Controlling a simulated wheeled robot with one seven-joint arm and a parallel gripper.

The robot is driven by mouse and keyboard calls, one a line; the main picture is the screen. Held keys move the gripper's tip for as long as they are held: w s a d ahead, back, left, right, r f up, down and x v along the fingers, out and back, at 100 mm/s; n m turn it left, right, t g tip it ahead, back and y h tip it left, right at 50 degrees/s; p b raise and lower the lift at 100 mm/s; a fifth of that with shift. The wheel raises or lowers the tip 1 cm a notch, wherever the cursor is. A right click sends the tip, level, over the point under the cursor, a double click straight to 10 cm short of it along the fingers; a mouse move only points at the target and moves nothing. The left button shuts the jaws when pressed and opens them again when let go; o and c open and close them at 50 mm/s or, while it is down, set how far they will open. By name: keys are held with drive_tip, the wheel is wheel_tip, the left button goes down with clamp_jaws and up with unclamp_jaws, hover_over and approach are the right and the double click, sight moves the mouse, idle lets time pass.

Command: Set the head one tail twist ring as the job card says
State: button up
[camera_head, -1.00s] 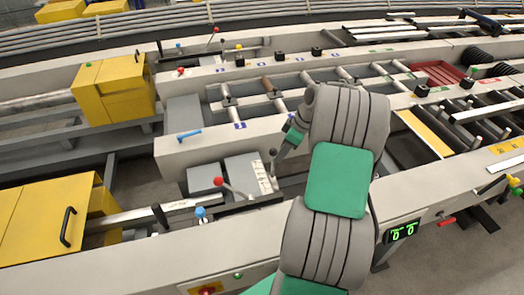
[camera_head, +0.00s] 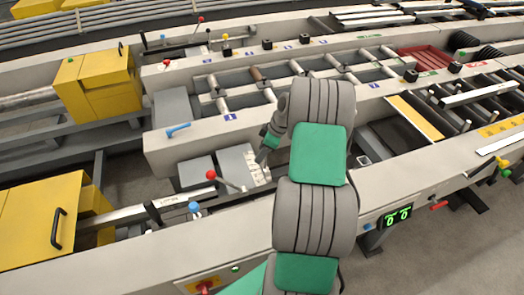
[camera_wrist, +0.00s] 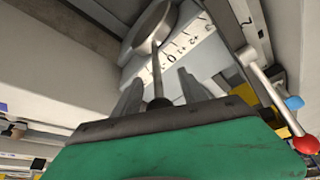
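The ring's white numbered scale (camera_wrist: 178,50) runs across the top of the wrist view, with a 0 and plus marks readable. A grey round part (camera_wrist: 152,22) carries a thin lever (camera_wrist: 157,70) ending in a dark knob (camera_wrist: 158,103). My gripper (camera_wrist: 158,88) is open, one finger on each side of the lever; I see gaps between lever and fingers. In the head view my gripper (camera_head: 263,156) is over the scale (camera_head: 256,172), and the dark knob is hidden behind it. I cannot make out a job card.
A red-knobbed lever (camera_head: 211,175) and a blue-knobbed lever (camera_head: 194,207) stand just left of my gripper. The red knob (camera_wrist: 306,145) also shows in the wrist view. A green display (camera_head: 397,216) reads two zeros. Yellow housings (camera_head: 95,88) stand left; rollers lie behind.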

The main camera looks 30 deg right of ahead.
clamp_jaws()
idle(0.3)
idle(1.0)
